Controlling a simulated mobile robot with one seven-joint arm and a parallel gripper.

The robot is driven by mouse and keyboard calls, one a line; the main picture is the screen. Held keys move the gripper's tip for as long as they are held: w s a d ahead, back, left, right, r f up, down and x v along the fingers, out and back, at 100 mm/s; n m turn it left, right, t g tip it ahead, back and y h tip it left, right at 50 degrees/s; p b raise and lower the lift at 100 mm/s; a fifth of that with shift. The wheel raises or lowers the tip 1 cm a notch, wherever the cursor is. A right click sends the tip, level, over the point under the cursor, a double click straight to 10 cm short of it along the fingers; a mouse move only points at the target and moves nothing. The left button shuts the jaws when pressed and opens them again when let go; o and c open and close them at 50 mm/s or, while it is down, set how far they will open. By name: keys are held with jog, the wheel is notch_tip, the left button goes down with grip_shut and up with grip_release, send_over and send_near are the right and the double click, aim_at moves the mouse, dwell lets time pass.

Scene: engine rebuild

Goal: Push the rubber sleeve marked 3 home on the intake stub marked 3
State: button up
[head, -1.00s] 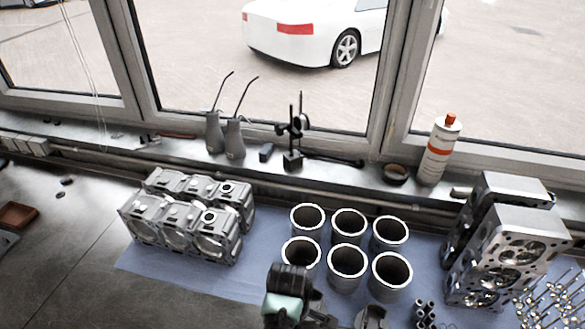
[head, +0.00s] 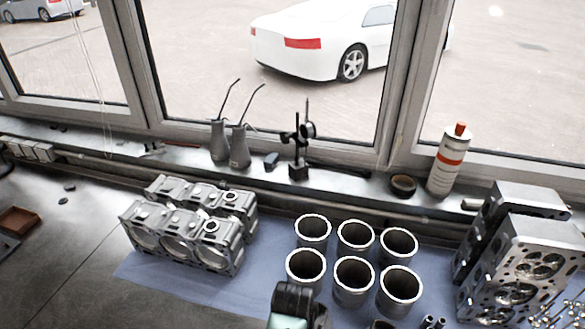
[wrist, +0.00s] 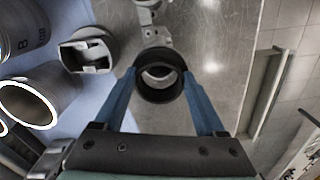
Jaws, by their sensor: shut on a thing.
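The rubber sleeve is a short black ring (wrist: 158,97) in the middle of the wrist view. My gripper (wrist: 160,74) is shut on it, one blue finger on each side, and I look into its open bore. A pale surface shows through the bore. No 3 can be read on the sleeve. In the head view the jaws are out of frame.
Several cylinder liners (head: 353,280) stand on the blue mat (head: 150,272). Left of them is an engine block (head: 185,225), right are cylinder heads (head: 520,265). A round metal part (wrist: 84,57) lies left of the sleeve. Oil cans (head: 238,150) stand on the sill.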

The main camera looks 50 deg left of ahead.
jog(key=shift+f+b, duration=0.55)
jog(key=shift+f, duration=0.75)
dwell(1.5)
jog(key=o, duration=0.8)
jog(key=c, duration=0.8)
jog(key=shift+f+b, duration=0.5)
jog(key=shift+f, duration=0.25)
jog(key=o, duration=1.3)
